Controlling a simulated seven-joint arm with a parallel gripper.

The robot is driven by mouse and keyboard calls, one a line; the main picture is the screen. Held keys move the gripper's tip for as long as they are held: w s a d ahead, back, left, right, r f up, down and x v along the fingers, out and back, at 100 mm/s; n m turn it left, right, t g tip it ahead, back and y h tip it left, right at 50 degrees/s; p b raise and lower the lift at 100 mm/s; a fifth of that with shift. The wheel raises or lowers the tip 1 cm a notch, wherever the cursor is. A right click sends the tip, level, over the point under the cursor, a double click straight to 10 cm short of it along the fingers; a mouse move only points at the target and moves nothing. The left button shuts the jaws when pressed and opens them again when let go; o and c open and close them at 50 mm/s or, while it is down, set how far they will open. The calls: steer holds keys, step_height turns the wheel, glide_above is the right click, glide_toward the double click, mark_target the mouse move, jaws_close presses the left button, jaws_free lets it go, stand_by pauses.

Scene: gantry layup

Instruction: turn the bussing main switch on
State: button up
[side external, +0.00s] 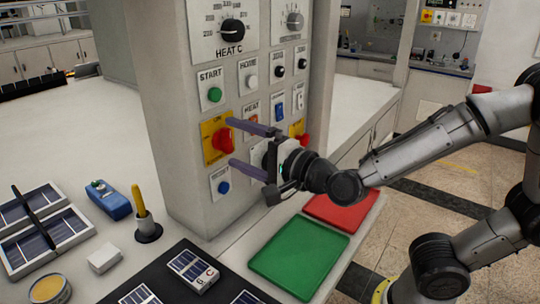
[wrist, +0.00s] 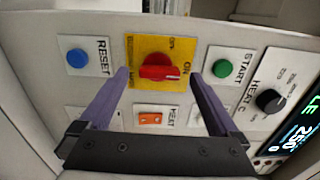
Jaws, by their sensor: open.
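The main switch is a red rotary knob (side external: 224,140) on a yellow plate on the front of the grey control panel. In the wrist view the knob (wrist: 158,70) is near the centre, with an ON label at the plate's right edge and smaller lettering around it. Its grip bar lies roughly across that picture; I cannot tell which end is the pointer. My gripper (side external: 231,143) is open, one purple finger above the knob and one below. In the wrist view the fingers (wrist: 159,75) are on either side of the knob, with visible gaps and no clear contact.
A green START button (side external: 214,94) is above the switch and a blue RESET button (side external: 223,187) below. A HEAT rocker (wrist: 150,118) is beside it. A second red knob (side external: 303,139) is partly hidden behind my gripper. Green (side external: 298,256) and red trays lie below.

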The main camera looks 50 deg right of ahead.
steer(key=s, duration=1.2)
steer(key=shift+s, duration=0.1)
steer(key=shift+d, duration=0.1)
